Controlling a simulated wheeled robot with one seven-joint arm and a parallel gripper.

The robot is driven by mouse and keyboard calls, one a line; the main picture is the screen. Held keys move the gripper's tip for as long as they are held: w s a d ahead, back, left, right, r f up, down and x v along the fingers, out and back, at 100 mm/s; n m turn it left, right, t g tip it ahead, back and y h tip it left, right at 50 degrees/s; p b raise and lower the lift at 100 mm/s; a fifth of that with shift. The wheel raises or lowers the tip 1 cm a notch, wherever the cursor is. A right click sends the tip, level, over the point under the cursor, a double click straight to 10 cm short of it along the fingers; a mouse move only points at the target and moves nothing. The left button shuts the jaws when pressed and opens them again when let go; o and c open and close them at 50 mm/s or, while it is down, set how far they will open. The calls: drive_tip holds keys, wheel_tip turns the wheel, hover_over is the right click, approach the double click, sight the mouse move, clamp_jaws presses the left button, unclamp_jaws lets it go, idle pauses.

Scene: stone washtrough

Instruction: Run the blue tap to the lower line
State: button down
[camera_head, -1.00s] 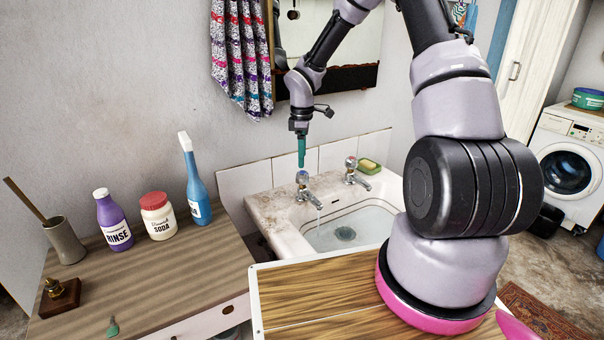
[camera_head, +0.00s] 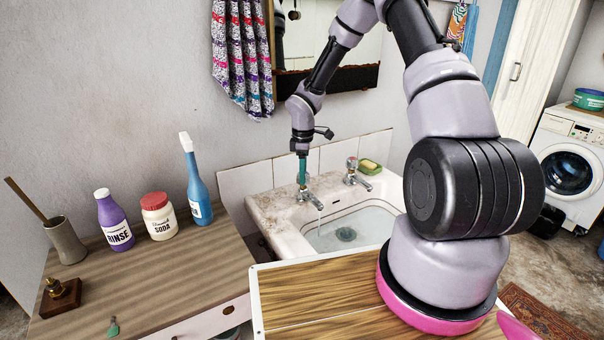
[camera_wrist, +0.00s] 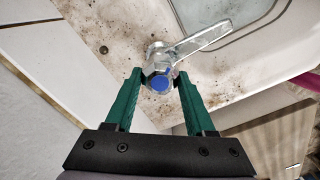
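The blue tap (camera_head: 303,191) is the left one on the stone washtrough (camera_head: 285,232); its blue cap (camera_wrist: 160,84) shows in the wrist view. A thin stream of water (camera_head: 320,215) falls from its spout. My gripper (camera_wrist: 160,76) points down over the tap, its green fingers on either side of the tap's head, with small gaps. In the head view my gripper (camera_head: 302,178) hides part of the tap head. Shallow, clear-looking water seems to lie over the drain (camera_head: 346,234). A dark line (camera_head: 350,211) runs along the basin's back wall; a second line is not clear.
A second tap (camera_head: 352,172) and a soap dish (camera_head: 369,167) are to the right. Purple (camera_head: 114,222), white (camera_head: 159,217) and blue (camera_head: 196,185) bottles and jars stand on the left wooden top (camera_head: 150,275). A tiled splashback (camera_head: 245,182) stands close behind the tap.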

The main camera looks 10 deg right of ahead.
drive_tip(key=shift+m, duration=3.2)
drive_tip(key=shift+s, duration=0.1)
drive_tip(key=shift+c, duration=1.2)
unclamp_jaws()
wheel_tip(320, 180, up, 11)
drive_tip(key=shift+a, duration=0.1)
